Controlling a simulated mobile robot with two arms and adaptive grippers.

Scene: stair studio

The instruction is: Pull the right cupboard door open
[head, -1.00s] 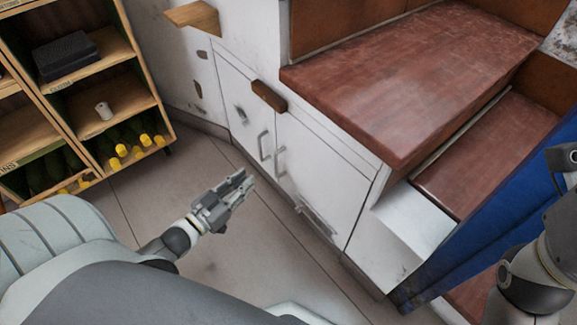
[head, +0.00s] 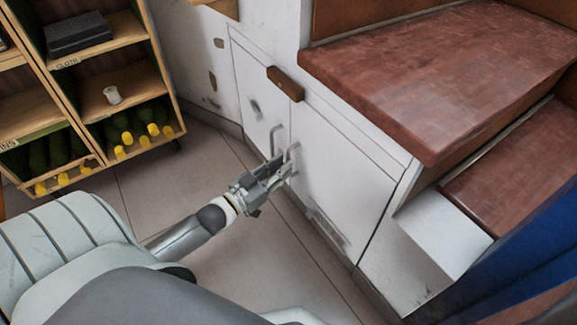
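The right cupboard door (head: 345,185) is a white panel under the red-brown steps, and it looks closed. Its upright grey handle (head: 294,154) is near its left edge. My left gripper (head: 283,170) is at this handle, with its fingertips at or around the handle's lower part. The fingers overlap the handle in the picture, so I cannot tell whether they grip it. The left cupboard door (head: 252,95) is also closed, with its own handle (head: 274,140) close by. My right gripper is out of view.
A wooden shelf unit (head: 125,75) with yellow-capped bottles (head: 135,130) stands at the left. Red-brown steps (head: 420,75) overhang the cupboard. A white ledge (head: 445,235) and a blue cloth (head: 525,270) are at the right. The floor (head: 270,260) before the doors is clear.

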